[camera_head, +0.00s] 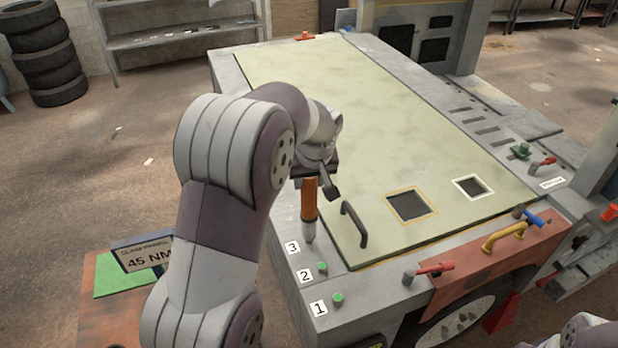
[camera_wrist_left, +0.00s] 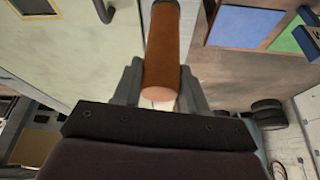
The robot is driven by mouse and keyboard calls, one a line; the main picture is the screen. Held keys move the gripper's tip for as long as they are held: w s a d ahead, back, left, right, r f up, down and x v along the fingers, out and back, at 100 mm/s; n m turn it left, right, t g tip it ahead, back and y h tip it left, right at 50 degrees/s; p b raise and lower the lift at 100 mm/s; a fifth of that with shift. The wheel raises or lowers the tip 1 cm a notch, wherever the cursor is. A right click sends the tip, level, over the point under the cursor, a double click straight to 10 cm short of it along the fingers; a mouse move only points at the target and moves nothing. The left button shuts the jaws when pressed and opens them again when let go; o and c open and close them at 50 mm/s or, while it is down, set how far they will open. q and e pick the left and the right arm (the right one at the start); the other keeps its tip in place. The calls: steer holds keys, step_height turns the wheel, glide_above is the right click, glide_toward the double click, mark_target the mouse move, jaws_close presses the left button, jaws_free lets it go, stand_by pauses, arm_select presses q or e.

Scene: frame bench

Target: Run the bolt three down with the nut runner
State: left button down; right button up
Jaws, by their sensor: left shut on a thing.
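My left gripper (camera_head: 316,180) is shut on the orange handle of the nut runner (camera_head: 309,203). The runner stands about upright, with its grey lower end at the frame's edge, beside the label 3 (camera_head: 293,247). Bolt three is not visible; the runner's lower end covers that spot, and I cannot tell how it meets the bolt. A green bolt (camera_head: 322,267) shows by label 2 and another green bolt (camera_head: 337,298) by label 1. In the left wrist view the orange handle (camera_wrist_left: 163,50) sits between both fingers. My right gripper is not in view.
A pale panel (camera_head: 390,130) covers the bench, with a dark handle (camera_head: 354,223) close right of the runner. A "45 NM" sign (camera_head: 146,255) and green pad (camera_head: 122,281) are at the lower left. Red clamps, one of them (camera_head: 435,268), stand along the near right edge.

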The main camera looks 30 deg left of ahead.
arm_select(q)
steer(key=shift+f+b, duration=0.8)
stand_by(0.9)
steer(key=shift+f+b, duration=0.2)
steer(key=shift+b, duration=0.25)
stand_by(1.1)
steer(key=shift+r+p, duration=2.3)
steer(key=shift+r, duration=0.75)
steer(key=shift+f, duration=0.1)
